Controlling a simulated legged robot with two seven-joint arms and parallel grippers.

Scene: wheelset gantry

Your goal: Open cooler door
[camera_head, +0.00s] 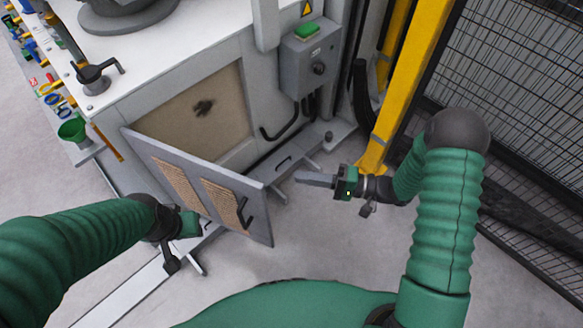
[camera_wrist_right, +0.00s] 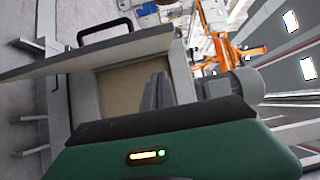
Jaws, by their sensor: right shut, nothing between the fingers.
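The cooler door (camera_head: 160,150) is a grey panel with two brown grilles and a black handle (camera_head: 243,212). It stands swung out from the cabinet, and the opening (camera_head: 205,110) behind it is exposed. My right gripper (camera_head: 308,179) is shut and empty, to the right of the door's free edge and apart from it. In the right wrist view, its fingers (camera_wrist_right: 157,92) point toward the opening, with the door (camera_wrist_right: 60,65) at left and a black handle (camera_wrist_right: 100,28) above it. My left gripper (camera_head: 190,223) is by the door's lower left part; its fingers are hidden.
A grey control box (camera_head: 312,55) with a green top is on the cabinet. A yellow post (camera_head: 410,75) and black mesh fence (camera_head: 530,90) bound the right side. Low metal brackets (camera_head: 285,165) edge the cabinet base. Floor below the door is clear.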

